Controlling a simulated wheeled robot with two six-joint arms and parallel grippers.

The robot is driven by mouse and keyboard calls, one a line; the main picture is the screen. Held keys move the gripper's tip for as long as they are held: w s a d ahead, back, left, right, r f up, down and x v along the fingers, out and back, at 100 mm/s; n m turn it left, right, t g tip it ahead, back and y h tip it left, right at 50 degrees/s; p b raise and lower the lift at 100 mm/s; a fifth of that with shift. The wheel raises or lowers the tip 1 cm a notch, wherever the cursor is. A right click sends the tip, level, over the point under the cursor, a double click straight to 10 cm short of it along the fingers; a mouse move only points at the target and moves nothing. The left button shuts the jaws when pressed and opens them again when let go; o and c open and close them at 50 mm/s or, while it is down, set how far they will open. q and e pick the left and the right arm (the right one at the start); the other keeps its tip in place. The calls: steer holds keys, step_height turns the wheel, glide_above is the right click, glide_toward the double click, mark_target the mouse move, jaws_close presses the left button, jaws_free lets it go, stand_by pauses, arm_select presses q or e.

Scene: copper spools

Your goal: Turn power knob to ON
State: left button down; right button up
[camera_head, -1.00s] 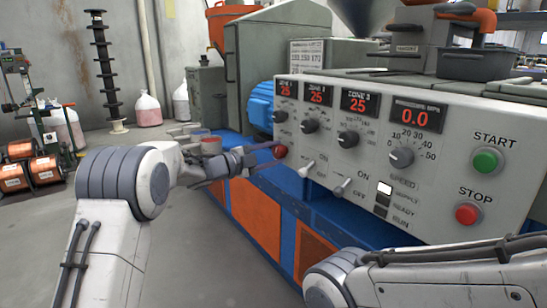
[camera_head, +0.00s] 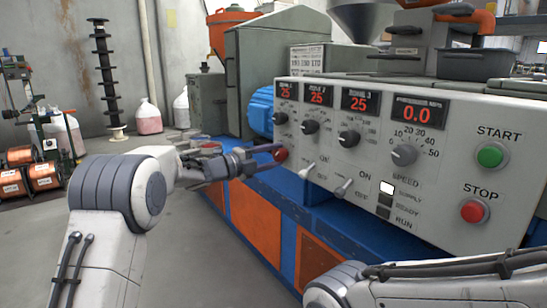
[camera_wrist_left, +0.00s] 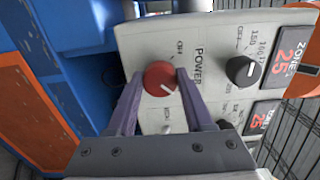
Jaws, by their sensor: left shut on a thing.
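The red power knob (camera_head: 281,156) sits at the lower left of the white control panel. In the wrist view the red knob (camera_wrist_left: 160,78) has a white mark pointing toward the lower right of the picture. The word POWER is printed beside it, with small labels too blurred to read surely. My left gripper (camera_head: 272,157) is at the knob, with one finger on each side of it, shut on it. Its two purple-grey fingers also show in the wrist view (camera_wrist_left: 159,80). My right gripper is out of view; only part of that arm shows at the lower right.
The panel also holds black zone knobs (camera_head: 348,139), two toggle switches (camera_head: 307,170), a green START button (camera_head: 490,156) and a red STOP button (camera_head: 474,211). A blue and orange machine base (camera_head: 255,214) is below. Wire spools (camera_head: 43,175) stand at the far left.

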arm_select(q)
steer(key=shift+f, duration=0.1)
steer(key=shift+c, duration=1.4)
jaws_free()
steer(key=p+v, duration=0.3)
steer(key=v, duration=0.7)
steer(key=shift+s+a, duration=0.15)
steer(key=shift+a, duration=0.1)
